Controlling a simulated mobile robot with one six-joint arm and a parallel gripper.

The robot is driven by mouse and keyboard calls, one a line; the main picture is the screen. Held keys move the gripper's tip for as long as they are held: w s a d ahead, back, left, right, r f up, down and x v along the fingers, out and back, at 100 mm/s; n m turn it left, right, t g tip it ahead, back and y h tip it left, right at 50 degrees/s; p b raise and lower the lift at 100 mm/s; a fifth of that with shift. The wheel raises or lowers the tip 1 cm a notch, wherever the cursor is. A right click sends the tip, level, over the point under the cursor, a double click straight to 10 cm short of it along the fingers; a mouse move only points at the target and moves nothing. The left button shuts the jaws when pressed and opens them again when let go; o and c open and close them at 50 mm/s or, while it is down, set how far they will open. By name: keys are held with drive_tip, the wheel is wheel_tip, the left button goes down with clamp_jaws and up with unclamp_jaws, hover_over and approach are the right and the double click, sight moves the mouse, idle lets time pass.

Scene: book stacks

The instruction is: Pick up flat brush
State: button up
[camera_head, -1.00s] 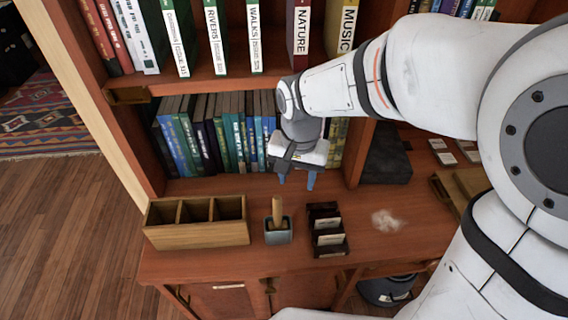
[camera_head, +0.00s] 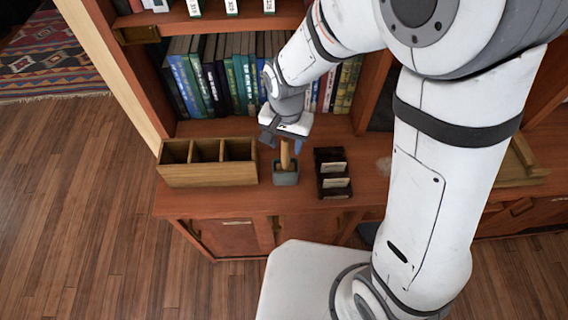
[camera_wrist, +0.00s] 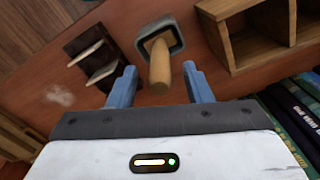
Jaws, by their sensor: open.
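The flat brush (camera_head: 285,157) stands upright in a small grey square cup (camera_head: 286,177) on the wooden ledge, with its tan wooden handle up. Its bristle end is hidden inside the cup. My gripper (camera_head: 284,143) is just above the handle, pointing down. In the wrist view, the brush handle (camera_wrist: 159,68) lies between the two blue fingers of my gripper (camera_wrist: 158,86), with a gap on each side. The jaws are open and hold nothing. The cup (camera_wrist: 158,32) shows beyond the handle there.
A wooden three-compartment box (camera_head: 208,173) stands left of the cup. A dark card holder (camera_head: 332,174) stands close on the right. A row of books (camera_head: 222,75) fills the shelf behind. A wooden tray (camera_head: 521,163) lies at far right.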

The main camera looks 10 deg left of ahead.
clamp_jaws()
idle(0.3)
drive_tip(key=shift+r, duration=0.1)
